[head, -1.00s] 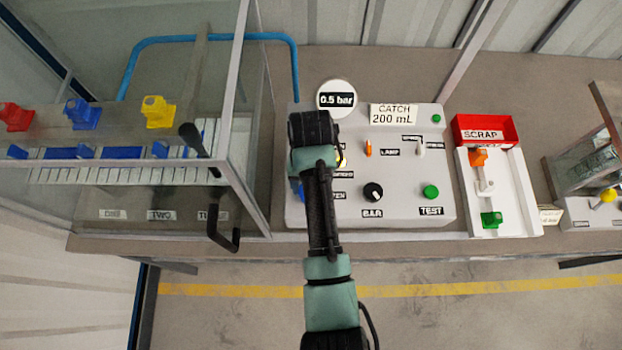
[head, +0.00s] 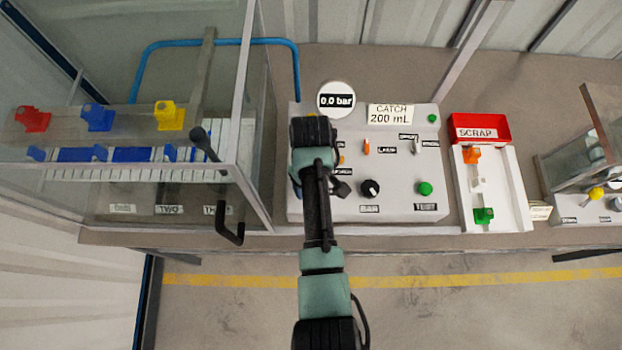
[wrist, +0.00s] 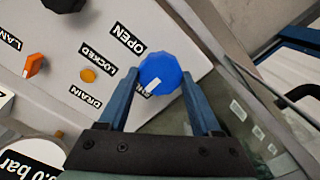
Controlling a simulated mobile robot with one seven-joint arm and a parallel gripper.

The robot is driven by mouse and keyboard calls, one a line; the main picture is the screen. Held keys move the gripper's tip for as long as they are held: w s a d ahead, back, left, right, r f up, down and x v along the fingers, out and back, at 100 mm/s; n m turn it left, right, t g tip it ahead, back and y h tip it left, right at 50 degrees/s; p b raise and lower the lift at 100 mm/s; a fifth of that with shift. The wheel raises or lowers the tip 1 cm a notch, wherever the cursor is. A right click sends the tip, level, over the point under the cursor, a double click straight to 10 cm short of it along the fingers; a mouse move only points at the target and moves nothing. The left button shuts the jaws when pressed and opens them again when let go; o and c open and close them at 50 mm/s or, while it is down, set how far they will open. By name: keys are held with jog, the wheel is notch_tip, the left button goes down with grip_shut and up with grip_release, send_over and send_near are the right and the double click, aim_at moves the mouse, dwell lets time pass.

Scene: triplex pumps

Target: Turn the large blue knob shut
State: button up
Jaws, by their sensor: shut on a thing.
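The large blue knob (wrist: 162,70) is in the middle of the wrist view, on the pale control panel. Its white mark points down and left in that view, toward a label partly covered by the knob. An OPEN label (wrist: 126,38) is to the upper left of the knob. My gripper (wrist: 160,76) is shut on the knob, with one blue finger on each side. In the head view my arm hides the knob and the fingertips. The gauge (head: 336,100) above the panel reads 0.0 bar.
The panel (head: 395,185) also has a black knob (head: 370,188), a green button (head: 424,188) and an orange switch (head: 366,146). A glass enclosure (head: 250,185) with a black handle stands close on the left. A red scrap tray (head: 482,121) is on the right.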

dwell(0.5)
jog(key=o, duration=1.4)
jog(key=shift+r, duration=0.15)
notch_tip(320, 180, up, 13)
jog(key=shift+f, duration=0.1)
